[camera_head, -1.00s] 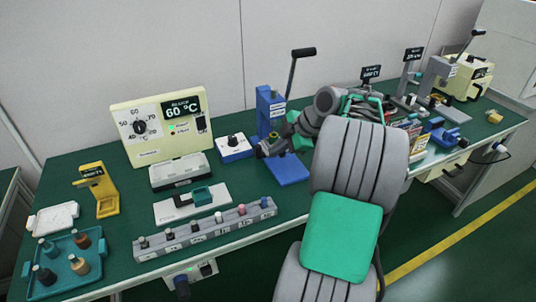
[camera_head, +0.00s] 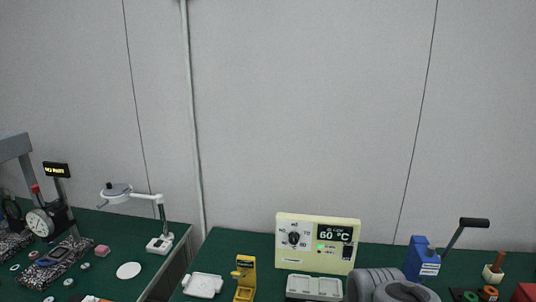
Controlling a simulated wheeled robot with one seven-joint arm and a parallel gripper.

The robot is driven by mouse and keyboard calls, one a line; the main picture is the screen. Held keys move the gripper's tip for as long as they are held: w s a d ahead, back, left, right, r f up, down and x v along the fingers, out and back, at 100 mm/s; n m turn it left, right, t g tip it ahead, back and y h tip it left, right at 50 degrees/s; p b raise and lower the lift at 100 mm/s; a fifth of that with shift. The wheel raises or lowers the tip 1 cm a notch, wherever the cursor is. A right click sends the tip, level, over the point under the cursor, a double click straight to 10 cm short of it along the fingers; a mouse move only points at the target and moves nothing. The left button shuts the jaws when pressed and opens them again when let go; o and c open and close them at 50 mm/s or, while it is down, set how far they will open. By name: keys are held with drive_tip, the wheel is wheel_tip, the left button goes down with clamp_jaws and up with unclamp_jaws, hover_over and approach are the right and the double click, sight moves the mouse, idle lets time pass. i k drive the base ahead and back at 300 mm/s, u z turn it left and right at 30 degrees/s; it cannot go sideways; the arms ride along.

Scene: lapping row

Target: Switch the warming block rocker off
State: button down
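The cream warming block unit (camera_head: 285,260) stands upright at the back of the green bench, low in the picture. Its dark display (camera_head: 334,234) is lit and reads 60 °C. A black dial (camera_head: 294,239) is on its left side. The small dark rocker (camera_head: 347,252) is at its lower right, below the display; its tilt is too small to tell. A small green light (camera_head: 321,246) glows left of the rocker. My grey arm links cover the bench just right of the unit's foot. My gripper is out of view.
A blue lever press (camera_head: 421,262) stands right of the unit. A yellow stand (camera_head: 245,277) and a white tray (camera_head: 203,285) are to its left. A gap separates this bench from another with a dial gauge (camera_head: 42,222) and a white jointed arm stand (camera_head: 158,243).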

sight(347, 252)
drive_tip(key=u, duration=0.55)
drive_tip(key=k, duration=0.65)
drive_tip(key=u, duration=0.6)
drive_tip(key=i, duration=1.4)
drive_tip(key=z, duration=0.95)
